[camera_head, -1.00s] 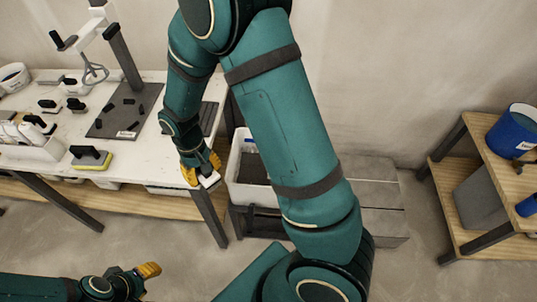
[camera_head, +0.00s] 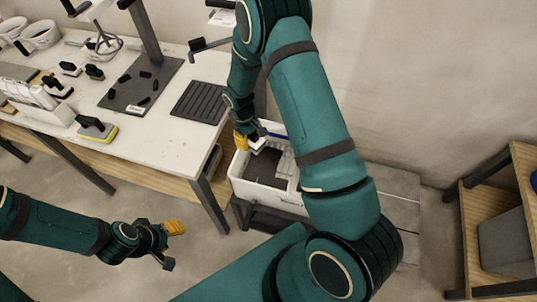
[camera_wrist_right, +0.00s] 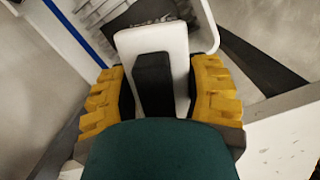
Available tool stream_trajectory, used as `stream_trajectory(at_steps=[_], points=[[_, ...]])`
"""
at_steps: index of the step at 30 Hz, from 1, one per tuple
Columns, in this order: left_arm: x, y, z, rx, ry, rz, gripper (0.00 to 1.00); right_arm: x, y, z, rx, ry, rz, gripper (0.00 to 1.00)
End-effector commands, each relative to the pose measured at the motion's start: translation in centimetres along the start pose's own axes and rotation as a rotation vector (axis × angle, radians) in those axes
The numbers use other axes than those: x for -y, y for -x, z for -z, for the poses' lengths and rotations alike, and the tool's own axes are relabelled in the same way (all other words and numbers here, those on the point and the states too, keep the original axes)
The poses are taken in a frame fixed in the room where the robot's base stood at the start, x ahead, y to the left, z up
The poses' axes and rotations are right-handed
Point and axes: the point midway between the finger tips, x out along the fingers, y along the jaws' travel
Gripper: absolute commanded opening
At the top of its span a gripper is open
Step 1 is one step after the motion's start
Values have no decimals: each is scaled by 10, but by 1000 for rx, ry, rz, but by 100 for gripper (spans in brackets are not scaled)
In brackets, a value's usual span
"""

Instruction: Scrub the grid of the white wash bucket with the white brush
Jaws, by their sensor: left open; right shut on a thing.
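The white wash bucket (camera_head: 268,192) stands on a low grey stand at the right end of the work table. Its dark grid (camera_head: 266,166) shows inside, partly covered by my right arm. My right gripper (camera_head: 247,139) is shut on the white brush (camera_head: 258,144), at the bucket's back left rim. In the right wrist view the brush (camera_wrist_right: 180,45) has a white body and a black handle between my yellow fingers (camera_wrist_right: 155,95). I cannot tell whether the brush touches the grid. My left gripper (camera_head: 170,243) is open and empty over the floor.
The white table (camera_head: 150,150) at the left holds a dark ribbed mat (camera_head: 199,101), a dark board (camera_head: 140,92) and a yellow-based sponge tool (camera_head: 96,129). A wooden shelf (camera_head: 470,235) stands at the right. The floor in front is clear.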

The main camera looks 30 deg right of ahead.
Motion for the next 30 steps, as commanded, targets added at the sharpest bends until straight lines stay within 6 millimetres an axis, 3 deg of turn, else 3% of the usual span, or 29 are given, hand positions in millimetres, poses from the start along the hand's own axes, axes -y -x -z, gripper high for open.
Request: stream_trajectory(at_steps=[1, 6, 12, 30], points=[[2, -5, -2, 3, 0, 0, 47, -12, -31, 3, 7, 44, -3, 9], [5, -12, -5, 11, -2, -1, 47, -44, -106, 8, 6, 210, -13, 9], [7, -17, -8, 16, -4, -1, 47, -62, -161, 7, 1, 335, -16, 9], [12, -33, -14, 28, -8, -3, 47, -66, -205, 8, -1, 373, -17, 9]])
